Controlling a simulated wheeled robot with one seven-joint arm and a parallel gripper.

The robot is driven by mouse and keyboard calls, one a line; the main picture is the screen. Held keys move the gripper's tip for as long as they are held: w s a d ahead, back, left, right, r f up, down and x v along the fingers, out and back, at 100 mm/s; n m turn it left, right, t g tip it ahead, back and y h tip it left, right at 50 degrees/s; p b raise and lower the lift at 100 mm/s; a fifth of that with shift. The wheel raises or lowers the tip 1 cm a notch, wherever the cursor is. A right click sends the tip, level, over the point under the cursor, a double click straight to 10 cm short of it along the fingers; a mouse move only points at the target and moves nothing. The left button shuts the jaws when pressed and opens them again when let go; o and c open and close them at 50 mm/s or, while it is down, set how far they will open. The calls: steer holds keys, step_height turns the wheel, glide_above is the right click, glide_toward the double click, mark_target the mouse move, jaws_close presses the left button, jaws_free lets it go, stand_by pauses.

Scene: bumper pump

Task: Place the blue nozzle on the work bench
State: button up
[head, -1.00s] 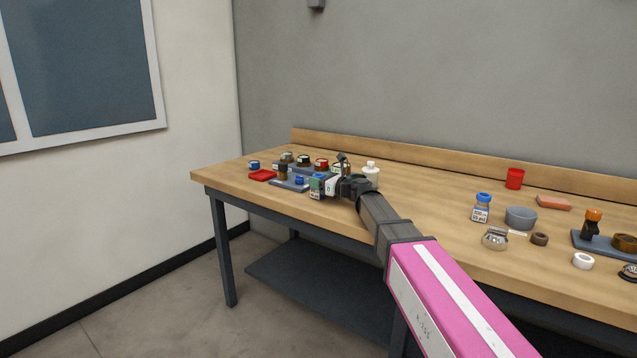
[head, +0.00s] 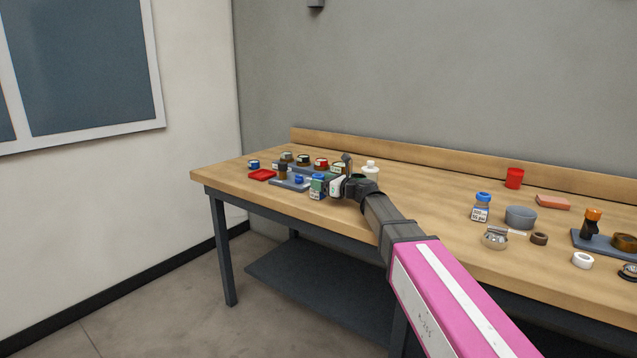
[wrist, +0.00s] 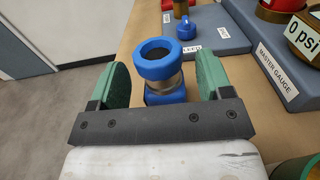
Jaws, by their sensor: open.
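A piece with a blue ring top (wrist: 157,60), a dark round opening and a metallic neck stands between my green fingers in the wrist view, with gaps on both sides. It appears to be the upright blue-topped piece (head: 318,182) at the left front of the bench in the head view. My gripper (wrist: 161,66) is open and close to it; it also shows in the head view (head: 328,187). A smaller blue piece (wrist: 185,29) sits on a labelled grey block (wrist: 205,38); it also shows in the head view (head: 299,180). I cannot tell which is the nozzle.
The wooden work bench (head: 425,190) has a red tray (head: 262,175) at its left and a row of gauges behind. A white bottle (head: 370,170) stands behind my gripper. Another blue-capped bottle (head: 481,207) and a grey bowl (head: 520,217) stand right. Mid-bench is clear.

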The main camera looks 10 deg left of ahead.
steer(key=v, duration=1)
